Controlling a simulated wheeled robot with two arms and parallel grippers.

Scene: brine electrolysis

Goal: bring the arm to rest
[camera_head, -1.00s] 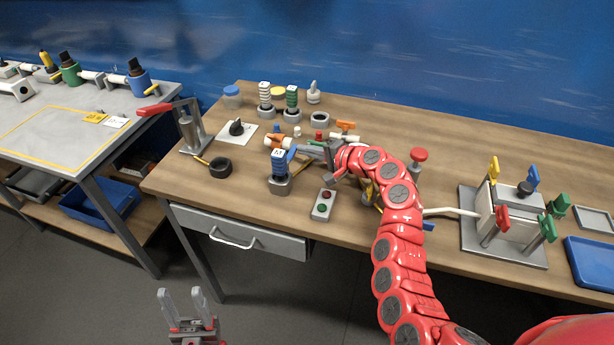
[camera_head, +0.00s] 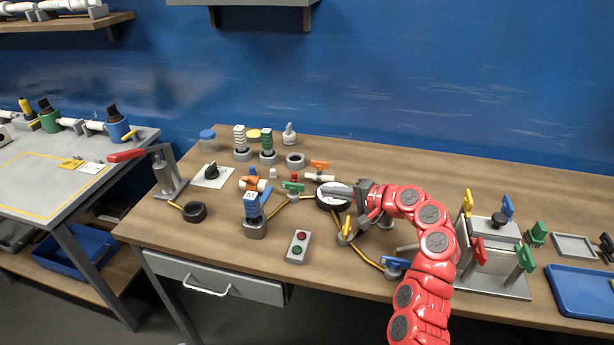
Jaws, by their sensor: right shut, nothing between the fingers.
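My right arm, red and segmented, reaches in from the lower right over the wooden bench (camera_head: 210,246). Its gripper (camera_head: 332,191) points left, shut and empty, above a round white-faced gauge (camera_head: 333,204) that it partly covers. A yellow-handled valve (camera_head: 347,228) stands just below the gripper, and a green-handled valve (camera_head: 293,187) is to its left. My left gripper is not in view.
A metal block with coloured handles (camera_head: 490,266) and a blue tray (camera_head: 583,292) are at right. A red-handled lever press (camera_head: 166,176) stands left.

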